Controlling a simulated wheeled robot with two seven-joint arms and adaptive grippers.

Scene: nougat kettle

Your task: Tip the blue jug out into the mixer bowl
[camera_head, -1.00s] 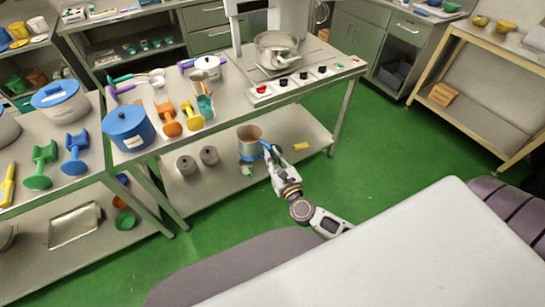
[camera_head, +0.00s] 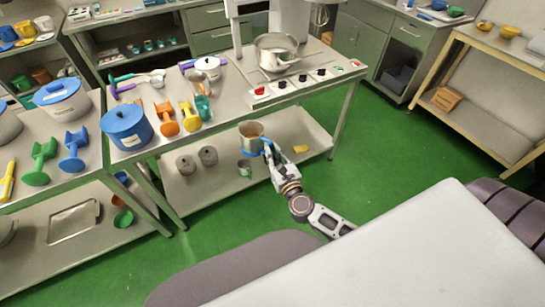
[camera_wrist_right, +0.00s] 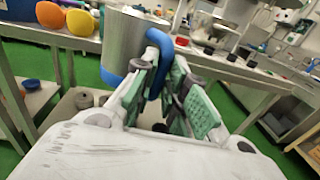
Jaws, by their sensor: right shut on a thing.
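The blue jug (camera_head: 251,133) is a metal vessel with a blue handle and blue at its base. It is held about upright in front of the work table, below the tabletop. My right gripper (camera_head: 268,150) is shut on its handle. In the right wrist view the jug's metal wall (camera_wrist_right: 122,42) and blue handle (camera_wrist_right: 158,62) are close up, with the handle between the fingers (camera_wrist_right: 166,78). The mixer bowl (camera_head: 272,60) is a metal bowl on the mixer's base, up and to the right of the jug. My left gripper is not in view.
The work table's front edge (camera_head: 220,127) lies between jug and bowl. A blue lidded pot (camera_head: 127,128), orange (camera_head: 167,120) and yellow (camera_head: 190,116) tools stand on the table. Grey canisters (camera_head: 186,165) sit on its lower shelf. Green floor (camera_head: 390,150) is clear at right.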

